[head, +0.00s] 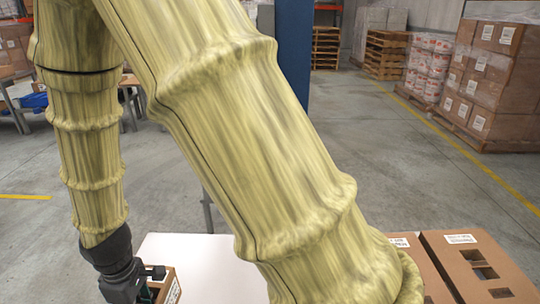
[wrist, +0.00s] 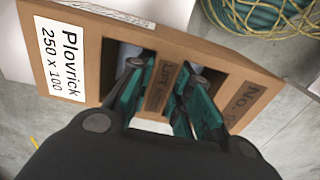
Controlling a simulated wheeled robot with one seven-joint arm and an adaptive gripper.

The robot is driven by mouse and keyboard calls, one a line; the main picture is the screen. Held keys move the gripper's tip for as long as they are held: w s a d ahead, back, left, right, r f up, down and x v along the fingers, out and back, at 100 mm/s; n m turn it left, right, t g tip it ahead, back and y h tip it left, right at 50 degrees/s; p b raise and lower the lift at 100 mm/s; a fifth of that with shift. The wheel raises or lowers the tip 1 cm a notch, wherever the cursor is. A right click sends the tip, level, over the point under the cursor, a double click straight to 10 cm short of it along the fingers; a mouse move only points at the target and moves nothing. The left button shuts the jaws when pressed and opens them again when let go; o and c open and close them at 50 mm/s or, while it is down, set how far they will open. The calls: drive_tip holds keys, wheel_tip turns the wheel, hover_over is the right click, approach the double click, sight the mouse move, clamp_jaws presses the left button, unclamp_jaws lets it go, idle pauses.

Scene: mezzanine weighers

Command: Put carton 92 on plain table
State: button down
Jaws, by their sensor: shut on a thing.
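A brown carton (wrist: 88,55) fills the middle of the wrist view. It has a white label reading "Plovrick 250 x 100", a strip marked "LIFT" between two openings, and a "No." whose digits I cannot read fully. My gripper (wrist: 163,78) is shut on that strip, with a teal finger on each side. In the head view my gripper (head: 153,275) is at the lower left, with the carton (head: 171,291) partly showing beside it. A white tabletop (head: 205,262) lies to its right; I cannot tell whether it is the plain table.
Two brown cartons (head: 482,268) (head: 428,270) with white labels sit at the lower right. A teal thing in yellow netting (wrist: 265,15) is at the wrist view's top right. Wrapped carton stacks (head: 490,75) and pallets (head: 385,55) stand far back. My arm hides the middle.

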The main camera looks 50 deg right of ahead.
drive_tip(key=shift+s+a+f+n+b, duration=0.15)
drive_tip(key=shift+s+f+n+b, duration=0.3)
drive_tip(key=shift+f+b, duration=0.35)
drive_tip(key=shift+r, duration=0.15)
drive_tip(key=w+d+f, duration=0.2)
drive_tip(key=w, duration=0.5)
drive_tip(key=w+d+f, duration=0.3)
drive_tip(key=w, duration=0.5)
drive_tip(key=shift+d+b, duration=0.2)
drive_tip(key=shift+b, duration=0.15)
drive_tip(key=shift+f, duration=0.1)
drive_tip(key=c, duration=1.4)
unclamp_jaws()
drive_tip(key=shift+o, duration=0.4)
